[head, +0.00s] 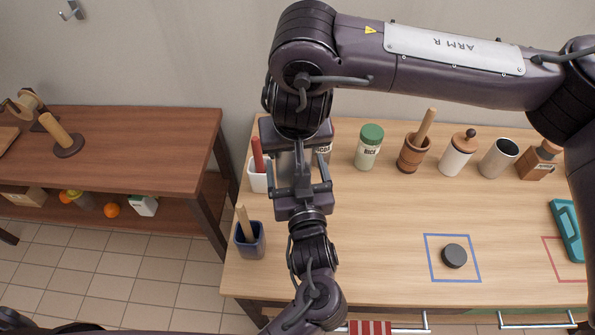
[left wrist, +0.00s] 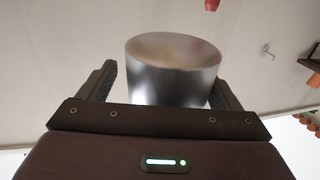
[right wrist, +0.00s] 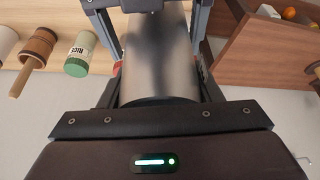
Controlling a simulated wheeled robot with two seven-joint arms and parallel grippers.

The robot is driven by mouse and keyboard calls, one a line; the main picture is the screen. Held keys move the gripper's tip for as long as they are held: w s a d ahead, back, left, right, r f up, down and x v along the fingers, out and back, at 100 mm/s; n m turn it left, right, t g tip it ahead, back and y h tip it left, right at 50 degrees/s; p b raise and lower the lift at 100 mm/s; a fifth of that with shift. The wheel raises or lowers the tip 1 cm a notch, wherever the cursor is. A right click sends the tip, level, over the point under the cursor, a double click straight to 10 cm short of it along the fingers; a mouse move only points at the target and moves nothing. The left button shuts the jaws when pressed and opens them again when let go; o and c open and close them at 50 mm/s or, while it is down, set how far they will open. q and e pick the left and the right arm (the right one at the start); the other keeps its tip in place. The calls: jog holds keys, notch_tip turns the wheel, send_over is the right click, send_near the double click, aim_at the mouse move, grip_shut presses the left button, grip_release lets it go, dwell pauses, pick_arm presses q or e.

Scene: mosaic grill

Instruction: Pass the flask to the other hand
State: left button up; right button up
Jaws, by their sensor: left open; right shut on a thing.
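The flask is a shiny metal cylinder, mostly hidden behind my grippers in the head view. In the right wrist view the flask (right wrist: 160,55) stands between the fingers of my right gripper (right wrist: 152,40), which is shut on it. In the left wrist view the near end of the flask (left wrist: 172,75) sits between the spread fingers of my left gripper (left wrist: 160,82), which is open around it. In the head view my right gripper (head: 296,150) comes from above and my left gripper (head: 302,190) from below, meeting at the flask. Finger contact on the left is unclear.
The wooden table (head: 370,215) carries a green-lidded rice jar (head: 369,147), a mortar (head: 413,152), a blue pot (head: 250,240) and a black disc (head: 454,256) inside a blue square. A teal object (head: 567,230) lies at right. The middle is clear.

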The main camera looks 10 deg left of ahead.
pick_arm(q)
jog(key=shift+d, duration=0.1)
jog(key=c, duration=1.2)
pick_arm(e)
jog(key=shift+a, duration=0.1)
pick_arm(q)
jog(key=shift+r, duration=0.15)
jog(key=shift+c, duration=0.3)
pick_arm(e)
jog(key=o, duration=1.4)
jog(key=shift+o, duration=1.1)
